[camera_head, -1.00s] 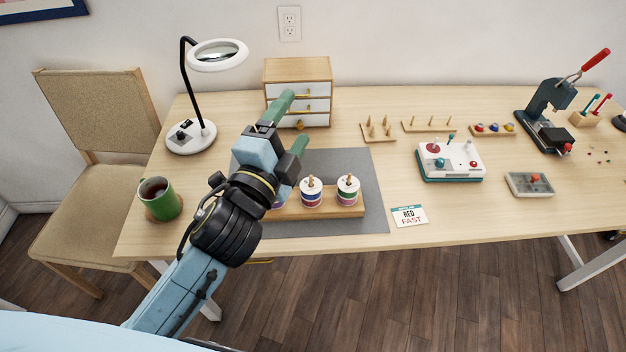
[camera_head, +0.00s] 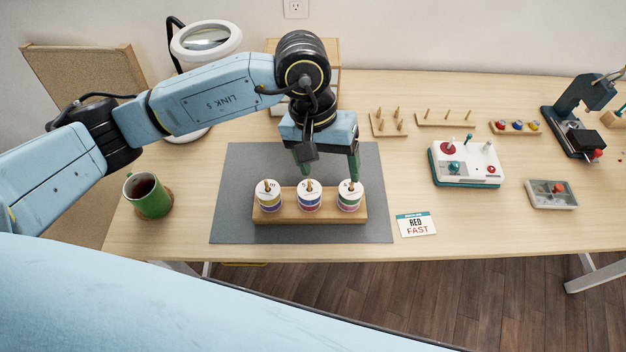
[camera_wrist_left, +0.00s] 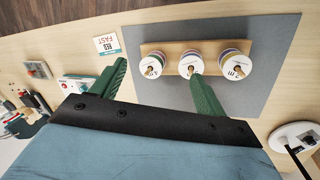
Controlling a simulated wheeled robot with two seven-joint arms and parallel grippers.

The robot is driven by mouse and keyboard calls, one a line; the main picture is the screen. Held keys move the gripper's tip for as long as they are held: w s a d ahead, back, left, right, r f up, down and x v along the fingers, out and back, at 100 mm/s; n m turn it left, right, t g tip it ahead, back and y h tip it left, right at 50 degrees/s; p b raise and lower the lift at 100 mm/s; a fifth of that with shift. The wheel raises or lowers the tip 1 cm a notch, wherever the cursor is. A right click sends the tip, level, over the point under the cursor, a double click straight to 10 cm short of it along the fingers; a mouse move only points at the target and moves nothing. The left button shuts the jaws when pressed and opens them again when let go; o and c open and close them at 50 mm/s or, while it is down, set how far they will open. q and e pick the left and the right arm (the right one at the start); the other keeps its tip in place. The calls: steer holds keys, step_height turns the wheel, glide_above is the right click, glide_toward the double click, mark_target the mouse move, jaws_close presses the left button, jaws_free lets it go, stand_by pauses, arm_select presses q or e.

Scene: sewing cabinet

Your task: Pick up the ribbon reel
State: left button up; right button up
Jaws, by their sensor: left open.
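Three white-topped ribbon reels stand upright on pegs in a wooden stand (camera_head: 284,217): a left reel (camera_head: 268,197) with yellow and purple bands, a middle reel (camera_head: 309,199) with blue and red, and a right reel (camera_head: 349,199) with green and purple. The wrist view also shows the middle reel (camera_wrist_left: 190,66). My left gripper (camera_head: 330,172) is open and empty, its green fingers pointing down just behind the middle and right reels. In the wrist view one finger of the left gripper (camera_wrist_left: 160,75) overlaps the middle reel's edge; contact cannot be told. My right gripper is out of view.
The stand sits on a grey mat (camera_head: 230,200). A RED FAST card (camera_head: 416,224) lies right of it, and a green mug (camera_head: 149,196) stands left. A white device (camera_head: 466,165), peg boards (camera_head: 446,118) and a parts box (camera_head: 551,194) are farther right. A drawer cabinet is mostly hidden behind my arm.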

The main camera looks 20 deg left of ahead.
arm_select(q)
steer(key=w+a+m+y, duration=0.1)
steer(key=w+a+y, duration=0.2)
steer(key=a, duration=0.2)
glide_above(309, 188)
step_height(309, 188, down, 7)
steer(key=shift+t, duration=0.4)
step_height(309, 188, down, 5)
steer(key=shift+w, duration=0.15)
steer(key=shift+f, duration=0.5)
steer(key=c, duration=1)
step_height(309, 188, up, 10)
steer(key=shift+r, duration=0.1)
steer(key=shift+c, duration=0.2)
